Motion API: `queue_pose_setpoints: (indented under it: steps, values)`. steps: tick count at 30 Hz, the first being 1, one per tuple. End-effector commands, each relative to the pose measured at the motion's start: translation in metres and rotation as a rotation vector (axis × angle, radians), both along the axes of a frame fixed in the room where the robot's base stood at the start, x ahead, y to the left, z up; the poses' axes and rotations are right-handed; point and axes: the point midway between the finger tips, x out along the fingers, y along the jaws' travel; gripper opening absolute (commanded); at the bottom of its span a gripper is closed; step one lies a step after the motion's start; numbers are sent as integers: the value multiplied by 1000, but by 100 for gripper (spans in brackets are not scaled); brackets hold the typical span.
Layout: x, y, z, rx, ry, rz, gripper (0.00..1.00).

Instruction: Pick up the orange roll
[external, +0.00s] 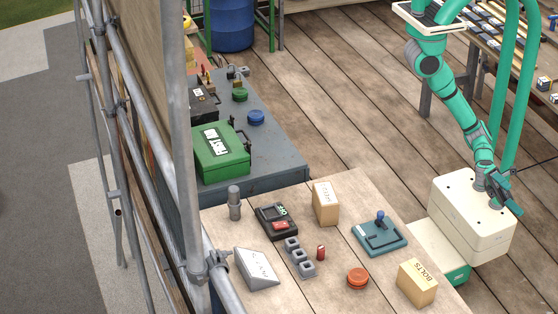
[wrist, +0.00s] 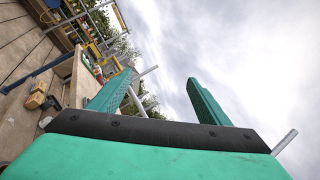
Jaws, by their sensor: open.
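The orange roll (external: 357,278) is a low round disc lying flat on the front part of the light wooden table (external: 322,272), between the blue-green device and the table's front edge. My gripper (external: 511,193) is well to the right of the table and the roll, beside my white base. In the wrist view my gripper (wrist: 155,98) shows two green fingers spread apart with nothing between them. I cannot make out the orange roll in the wrist view.
The bolts box (external: 417,281) stands right of the roll, the blue-green device (external: 379,233) behind it. A small red item (external: 321,252) and grey blocks (external: 299,256) lie to its left. A grey scaffold pole (external: 185,130) rises at the table's left edge.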

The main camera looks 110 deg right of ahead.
Motion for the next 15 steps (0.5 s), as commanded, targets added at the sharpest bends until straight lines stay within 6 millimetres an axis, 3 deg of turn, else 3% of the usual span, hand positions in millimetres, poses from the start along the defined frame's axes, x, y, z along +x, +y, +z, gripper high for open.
queue_pose_setpoints:
  steps: [8, 15]
  values:
    - [74, 0, -12, -42, 63, -18, 71]
    - [178, -19, -44, -129, 216, -45, 71]
